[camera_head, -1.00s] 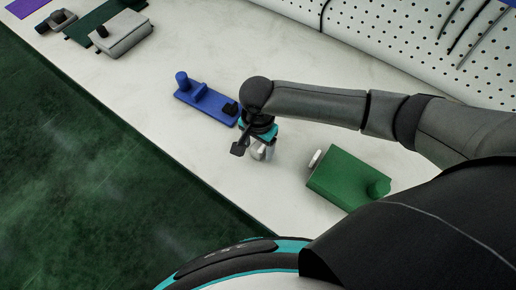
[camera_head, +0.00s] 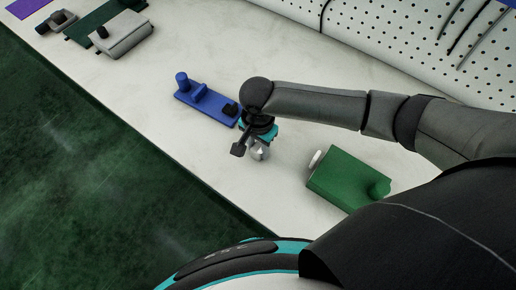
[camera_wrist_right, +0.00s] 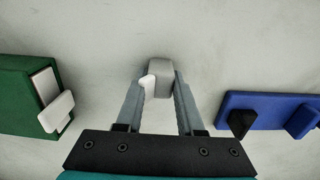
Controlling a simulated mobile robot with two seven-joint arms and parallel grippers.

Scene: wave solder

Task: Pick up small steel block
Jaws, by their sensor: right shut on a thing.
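The small steel block (camera_wrist_right: 160,78) is a light grey piece with rounded edges. In the right wrist view it sits between the fingertips of my right gripper (camera_wrist_right: 160,88), which is shut on it. In the head view the right gripper (camera_head: 259,152) hangs over the white bench, and the block (camera_head: 260,152) shows as a small pale shape at its tips. Whether the block touches the bench cannot be told. My left gripper is not in view.
A blue fixture (camera_head: 208,100) with pegs lies left of the gripper. A green block (camera_head: 340,180) with a white knob lies to the right. Grey and dark fixtures (camera_head: 123,35) stand at the far left. A pegboard (camera_head: 400,35) rises behind. The bench between is clear.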

